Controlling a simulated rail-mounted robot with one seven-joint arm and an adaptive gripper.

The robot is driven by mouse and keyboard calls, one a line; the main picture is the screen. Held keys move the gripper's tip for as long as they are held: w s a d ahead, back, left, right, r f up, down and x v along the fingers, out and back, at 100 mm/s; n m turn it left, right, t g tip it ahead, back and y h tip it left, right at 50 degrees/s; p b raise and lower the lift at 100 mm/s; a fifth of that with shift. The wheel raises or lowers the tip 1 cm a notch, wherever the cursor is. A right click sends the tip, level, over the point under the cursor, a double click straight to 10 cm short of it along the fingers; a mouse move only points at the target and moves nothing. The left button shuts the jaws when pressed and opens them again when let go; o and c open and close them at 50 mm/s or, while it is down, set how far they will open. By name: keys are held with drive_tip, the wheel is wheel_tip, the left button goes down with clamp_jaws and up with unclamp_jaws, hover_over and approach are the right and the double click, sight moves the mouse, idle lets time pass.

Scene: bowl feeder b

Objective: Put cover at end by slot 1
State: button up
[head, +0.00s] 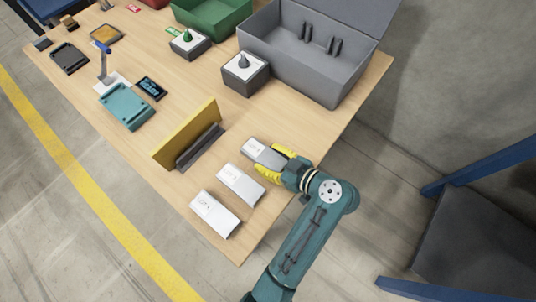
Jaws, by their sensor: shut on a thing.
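My gripper (276,162) has yellow fingers and is shut on a light grey cover (260,150) with a white label. That cover is at the right end of a row of similar labelled pieces near the table's right edge. I cannot tell whether it is lifted or touching the table. Two like covers, a middle one (241,184) and a nearer one (214,214), lie apart from it towards the front. No slot number is readable.
A yellow upright panel (187,133) with a dark grey strip (200,147) stands left of the covers. Behind are a large open grey box (300,70), two blocks with cones (244,74), and a green bin (213,14). A teal tray (126,106) lies further left.

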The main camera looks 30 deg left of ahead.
drive_tip(key=o, duration=1.2)
